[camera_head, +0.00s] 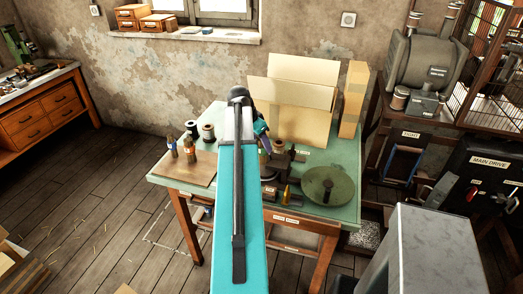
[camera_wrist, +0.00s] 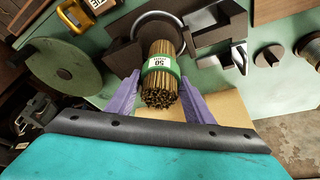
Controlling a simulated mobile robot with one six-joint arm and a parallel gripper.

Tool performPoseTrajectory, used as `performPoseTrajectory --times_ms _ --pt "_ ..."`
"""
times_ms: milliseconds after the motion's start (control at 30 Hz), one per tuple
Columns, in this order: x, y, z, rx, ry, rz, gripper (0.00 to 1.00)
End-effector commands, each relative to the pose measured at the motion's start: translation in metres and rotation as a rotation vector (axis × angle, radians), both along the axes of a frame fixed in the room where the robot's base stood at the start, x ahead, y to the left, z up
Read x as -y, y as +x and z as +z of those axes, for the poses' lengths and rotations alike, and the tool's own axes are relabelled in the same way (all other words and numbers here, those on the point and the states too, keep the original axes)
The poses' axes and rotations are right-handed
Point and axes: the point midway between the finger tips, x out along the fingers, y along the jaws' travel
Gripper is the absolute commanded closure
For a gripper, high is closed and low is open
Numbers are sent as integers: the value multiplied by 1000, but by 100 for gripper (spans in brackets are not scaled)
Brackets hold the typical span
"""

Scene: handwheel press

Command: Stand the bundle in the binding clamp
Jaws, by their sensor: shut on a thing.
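In the wrist view the bundle (camera_wrist: 160,72) is a tight pack of thin brass-coloured rods with a green band marked 50. My gripper (camera_wrist: 160,98) has its two purple fingers on either side of it and is shut on it. The bundle's near end faces the camera. Its far end overlaps a dark block with a metal ring (camera_wrist: 140,22), which looks like the binding clamp. I cannot tell whether that end is inside the ring or above it. In the head view my arm hides the bundle; a purple part of my gripper (camera_head: 262,132) shows above the bench.
A green round disc (camera_head: 327,185) lies right of the clamp area on the green bench (camera_head: 340,213). An open cardboard box (camera_head: 290,110) stands behind. Small bottles (camera_head: 189,150) and spools (camera_head: 208,132) stand at the left. Dark metal fittings (camera_wrist: 228,55) sit close beside the bundle.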

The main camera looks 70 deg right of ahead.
Motion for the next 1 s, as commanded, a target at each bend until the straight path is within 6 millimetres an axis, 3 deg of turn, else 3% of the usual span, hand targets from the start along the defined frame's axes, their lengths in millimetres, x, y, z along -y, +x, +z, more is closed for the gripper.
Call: performPoseTrajectory --times_ms 533,1000 --pt "0 0 -34 0 0 1 78" --pt "0 0 -40 0 0 1 78"
